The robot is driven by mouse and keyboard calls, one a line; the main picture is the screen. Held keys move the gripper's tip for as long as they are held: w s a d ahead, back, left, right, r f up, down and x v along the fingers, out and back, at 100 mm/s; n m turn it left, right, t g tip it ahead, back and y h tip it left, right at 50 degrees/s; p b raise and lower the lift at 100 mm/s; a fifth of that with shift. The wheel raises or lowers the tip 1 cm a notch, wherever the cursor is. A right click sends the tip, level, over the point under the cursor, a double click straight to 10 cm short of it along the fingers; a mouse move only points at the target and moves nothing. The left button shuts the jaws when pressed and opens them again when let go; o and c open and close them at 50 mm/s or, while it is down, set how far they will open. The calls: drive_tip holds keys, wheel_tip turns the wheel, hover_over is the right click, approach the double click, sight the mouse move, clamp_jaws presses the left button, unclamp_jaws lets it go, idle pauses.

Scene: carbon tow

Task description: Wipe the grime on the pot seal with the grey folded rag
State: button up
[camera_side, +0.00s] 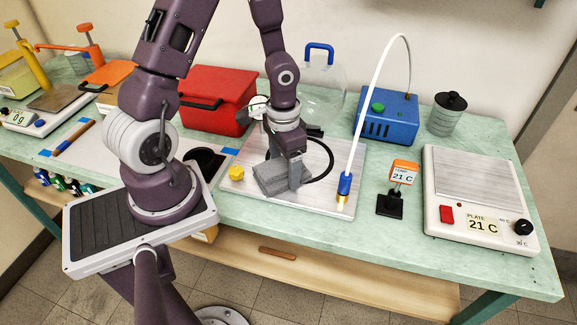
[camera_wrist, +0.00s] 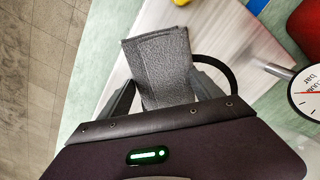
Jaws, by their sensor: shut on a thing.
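My gripper (camera_side: 291,186) is shut on the grey folded rag (camera_side: 268,178), low over the metal plate. In the wrist view the rag (camera_wrist: 158,62) sits between the two fingers, its folded end reaching out past them. A thin black ring (camera_side: 331,160), which looks like the pot seal, curves out to the right of my gripper. Part of this ring (camera_wrist: 228,68) also shows in the wrist view, beside the right finger; the rest is hidden behind the rag and gripper. I see no grime on the visible part. I cannot tell whether the rag touches the ring or plate.
The metal plate (camera_side: 240,195) carries a yellow knob (camera_side: 237,173) at its left and a blue-and-brass nozzle (camera_side: 345,185) on a white hose at its right. A red box (camera_side: 212,95) and blue unit (camera_side: 385,118) stand behind.

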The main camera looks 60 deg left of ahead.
drive_tip(key=shift+r, duration=2.5)
drive_tip(key=shift+r, duration=0.1)
